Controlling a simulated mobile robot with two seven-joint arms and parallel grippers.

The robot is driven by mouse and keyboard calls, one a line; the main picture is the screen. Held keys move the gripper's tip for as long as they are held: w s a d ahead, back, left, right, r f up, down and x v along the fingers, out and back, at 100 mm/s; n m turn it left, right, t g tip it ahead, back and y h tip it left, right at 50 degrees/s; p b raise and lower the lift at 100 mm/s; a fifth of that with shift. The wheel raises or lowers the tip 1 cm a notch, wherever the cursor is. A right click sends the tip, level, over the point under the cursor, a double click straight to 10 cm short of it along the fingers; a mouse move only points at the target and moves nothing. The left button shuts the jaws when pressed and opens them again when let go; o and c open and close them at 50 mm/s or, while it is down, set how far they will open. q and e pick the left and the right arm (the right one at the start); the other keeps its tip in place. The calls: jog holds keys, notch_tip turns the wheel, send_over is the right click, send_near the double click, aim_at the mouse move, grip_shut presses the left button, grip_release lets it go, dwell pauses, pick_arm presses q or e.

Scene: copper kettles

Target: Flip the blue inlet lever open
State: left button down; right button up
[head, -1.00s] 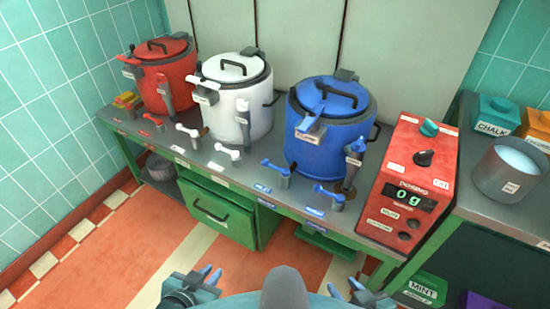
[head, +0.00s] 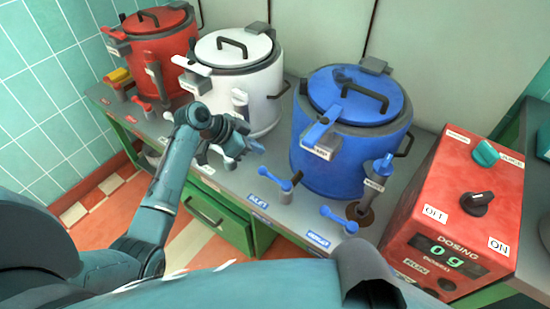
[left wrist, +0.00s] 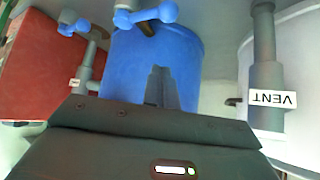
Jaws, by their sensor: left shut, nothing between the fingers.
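Two small blue levers stand on the bench front below the blue kettle (head: 345,150): the left one (head: 274,175) and the right one (head: 337,217). Each has a blue label in front, too small to read surely, so I cannot tell which is the inlet. Both arms of the levers point leftward in the head view. My left gripper (head: 256,146) is shut and empty, above the bench in front of the white kettle (head: 238,80), left of the levers and apart from them. The wrist view shows its fingers (left wrist: 158,86) and the levers (left wrist: 155,13). My right gripper is out of view.
A red dosing box (head: 455,210) reading 0 g stands right of the blue kettle. The red kettle (head: 160,45) is at the far left. Upright vent handles, like the blue kettle's (head: 378,175), rise near the levers. The floor in front is clear.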

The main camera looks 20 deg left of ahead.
aim_at(275, 178)
pick_arm(q)
jog(key=shift+s, duration=0.15)
jog(key=b+x, duration=0.2)
jog(key=x, duration=0.9)
jog(key=s+a, duration=0.1)
jog(key=a, duration=0.1)
jog(key=s+a+p, duration=0.1)
jog(key=shift+s+a, duration=0.25)
jog(key=shift+a, duration=0.1)
jog(key=shift+s+a+n, duration=0.1)
jog(key=shift+s+n, duration=0.05)
jog(key=shift+n, duration=0.15)
